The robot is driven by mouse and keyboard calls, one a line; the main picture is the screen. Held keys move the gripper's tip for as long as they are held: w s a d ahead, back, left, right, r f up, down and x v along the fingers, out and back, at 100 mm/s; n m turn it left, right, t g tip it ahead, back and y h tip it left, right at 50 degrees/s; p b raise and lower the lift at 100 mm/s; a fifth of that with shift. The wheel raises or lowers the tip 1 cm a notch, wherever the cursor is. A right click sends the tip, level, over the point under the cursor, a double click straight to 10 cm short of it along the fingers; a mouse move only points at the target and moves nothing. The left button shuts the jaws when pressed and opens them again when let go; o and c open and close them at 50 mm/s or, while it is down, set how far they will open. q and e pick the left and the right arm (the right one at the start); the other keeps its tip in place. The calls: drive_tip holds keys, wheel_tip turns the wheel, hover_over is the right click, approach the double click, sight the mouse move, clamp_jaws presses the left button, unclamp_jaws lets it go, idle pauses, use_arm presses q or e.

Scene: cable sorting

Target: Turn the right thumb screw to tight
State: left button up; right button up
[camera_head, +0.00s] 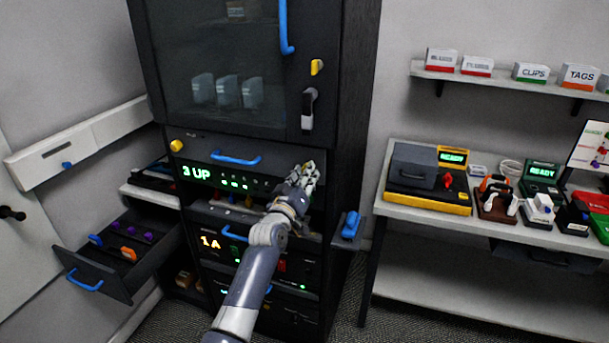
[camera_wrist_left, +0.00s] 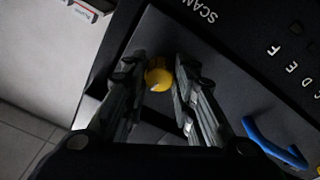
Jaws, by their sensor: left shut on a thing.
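The right thumb screw, a round yellow knob (camera_wrist_left: 158,80), shows in the left wrist view between the two fingers of my left gripper (camera_wrist_left: 157,72). The gripper is shut on it. A small pale mark shows on the knob's lower edge, but how tight the screw is I cannot tell. In the head view my left gripper (camera_head: 308,176) is at the right end of the dark panel with the green "3 UP" display (camera_head: 196,172) and hides the right screw. The left yellow thumb screw (camera_head: 176,145) sits at the panel's upper left corner. My right gripper is not in view.
A blue handle (camera_head: 236,159) lies across the panel's top; it also shows in the left wrist view (camera_wrist_left: 273,146). An open drawer (camera_head: 118,284) juts out at left. A blue-handled part (camera_head: 351,225) juts out at right. A bench (camera_head: 430,218) with devices stands further right.

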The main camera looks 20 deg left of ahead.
use_arm(q)
drive_tip(key=shift+n, duration=0.5)
drive_tip(key=o, duration=1.1)
drive_tip(key=shift+c, duration=0.2)
drive_tip(key=s+f, duration=0.1)
drive_tip(key=s, duration=1.1)
drive_tip(key=shift+a, duration=0.15)
